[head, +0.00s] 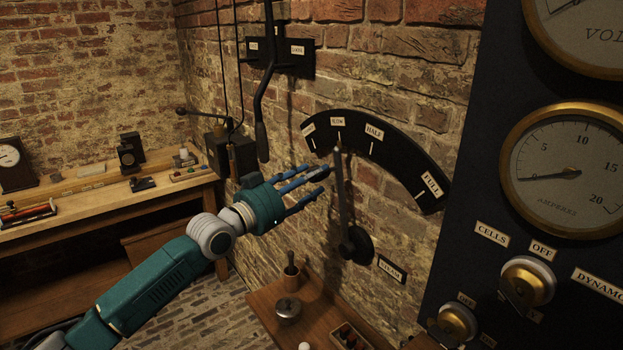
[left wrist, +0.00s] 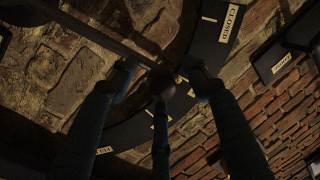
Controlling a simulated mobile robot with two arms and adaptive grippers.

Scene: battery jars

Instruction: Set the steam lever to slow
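The steam lever (head: 341,195) is a dark, nearly upright bar on the brick wall, rising from a round pivot above a "STEAM" plate (head: 391,269). Its top end is close to the "SLOW" mark (head: 338,121) on a black curved scale (head: 405,160), which also has "HALF" and "FULL" labels. My left gripper (head: 318,182) is just left of the lever's upper part, its blue fingers spread. In the left wrist view, the spread fingers (left wrist: 162,85) are around a rounded lever end, with "CLOSED" (left wrist: 229,23) beyond. Contact cannot be told. My right gripper is not in view.
A dark panel with gauges (head: 568,165) and brass knobs (head: 528,282) stands at right. A long hanging lever (head: 264,100) is above my left gripper. A small wooden table (head: 265,308) with a lidded pot is below; a workbench (head: 95,212) is at left.

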